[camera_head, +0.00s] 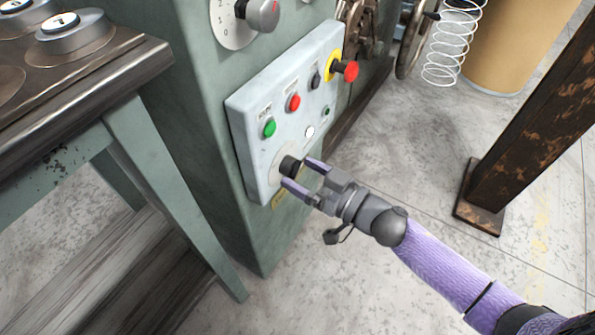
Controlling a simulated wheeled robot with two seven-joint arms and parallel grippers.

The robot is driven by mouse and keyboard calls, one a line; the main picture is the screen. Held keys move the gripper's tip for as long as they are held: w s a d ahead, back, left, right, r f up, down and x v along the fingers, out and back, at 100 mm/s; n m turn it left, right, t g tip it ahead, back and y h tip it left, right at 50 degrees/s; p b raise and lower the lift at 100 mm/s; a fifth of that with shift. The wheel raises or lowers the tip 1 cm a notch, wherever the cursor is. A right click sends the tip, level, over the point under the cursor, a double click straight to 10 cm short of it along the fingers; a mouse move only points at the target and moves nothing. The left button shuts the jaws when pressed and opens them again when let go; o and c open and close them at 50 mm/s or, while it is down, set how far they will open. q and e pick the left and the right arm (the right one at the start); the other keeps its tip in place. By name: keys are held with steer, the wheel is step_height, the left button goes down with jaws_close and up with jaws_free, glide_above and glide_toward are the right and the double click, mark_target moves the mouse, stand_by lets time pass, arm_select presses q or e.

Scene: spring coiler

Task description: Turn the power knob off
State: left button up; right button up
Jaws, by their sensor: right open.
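The power knob (289,166) is a small black knob on a pale round plate, low on the light grey control panel (250,110). The panel is mounted on the green machine cabinet. My right gripper (300,174) is open, with its two purple-tipped fingers reaching toward the panel. One fingertip is at the upper right of the knob and the other at its lower left. I cannot tell whether they touch it. My left gripper is not in view.
The panel also carries a green button (269,128), a red button (293,102) and a red mushroom button (350,71). A grey dial (263,14) is above. A table (80,90) stands at left and a rusty post (530,120) at right.

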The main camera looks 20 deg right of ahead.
steer(key=shift+w+a, duration=0.35)
steer(key=shift+w, duration=0.15)
steer(key=shift+c, duration=0.4)
steer(key=c, duration=0.5)
jaws_close()
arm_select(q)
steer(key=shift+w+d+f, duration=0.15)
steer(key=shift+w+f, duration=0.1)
